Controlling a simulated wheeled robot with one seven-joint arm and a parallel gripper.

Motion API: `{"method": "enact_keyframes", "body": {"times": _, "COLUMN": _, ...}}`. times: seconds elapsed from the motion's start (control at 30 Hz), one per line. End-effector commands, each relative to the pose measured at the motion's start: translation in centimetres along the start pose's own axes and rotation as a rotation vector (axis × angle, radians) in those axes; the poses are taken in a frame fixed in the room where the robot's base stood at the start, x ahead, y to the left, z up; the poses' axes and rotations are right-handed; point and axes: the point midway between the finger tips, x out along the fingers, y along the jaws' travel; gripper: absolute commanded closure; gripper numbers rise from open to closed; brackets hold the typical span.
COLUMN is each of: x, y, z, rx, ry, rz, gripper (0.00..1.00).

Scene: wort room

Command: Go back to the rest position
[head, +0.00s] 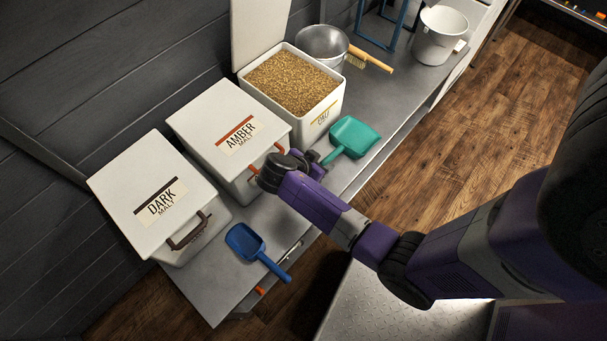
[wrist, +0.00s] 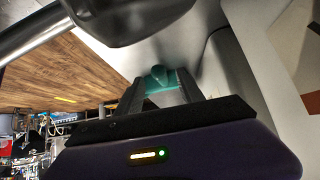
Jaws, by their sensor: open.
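My arm reaches from the right in the head view. My gripper (wrist: 160,85) is open in the wrist view, with its two fingers apart. In the head view it is by the front of the amber malt bin (head: 212,135), near that bin's red handle; its fingers are hard to make out there. The green scoop (head: 354,135) lies on the bench just to the right of the gripper. It also shows beyond the fingers in the wrist view (wrist: 163,79). I cannot tell contact with the bin's handle.
The dark malt bin (head: 140,190) has its lid shut. The oat bin (head: 318,120) is open and full of grain. A blue scoop (head: 245,241), a brush (head: 370,59), a metal pot (head: 322,43) and a white bucket (head: 438,35) are on the bench (head: 215,285). Wooden floor (head: 470,130) is clear.

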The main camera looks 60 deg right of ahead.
Motion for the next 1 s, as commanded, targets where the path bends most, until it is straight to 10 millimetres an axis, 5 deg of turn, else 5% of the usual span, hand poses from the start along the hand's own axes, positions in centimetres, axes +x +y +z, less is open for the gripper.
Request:
{"method": "enact_keyframes", "body": {"times": 0.4, "x": -5.4, "y": 0.0, "z": 5.7, "rx": 0.000, "ry": 0.001, "rz": -0.002, "gripper": 0.55}}
{"method": "enact_keyframes", "body": {"times": 1.0, "x": -6.3, "y": 0.1, "z": 6.6, "rx": 0.001, "ry": 0.001, "rz": 0.000, "gripper": 0.55}}
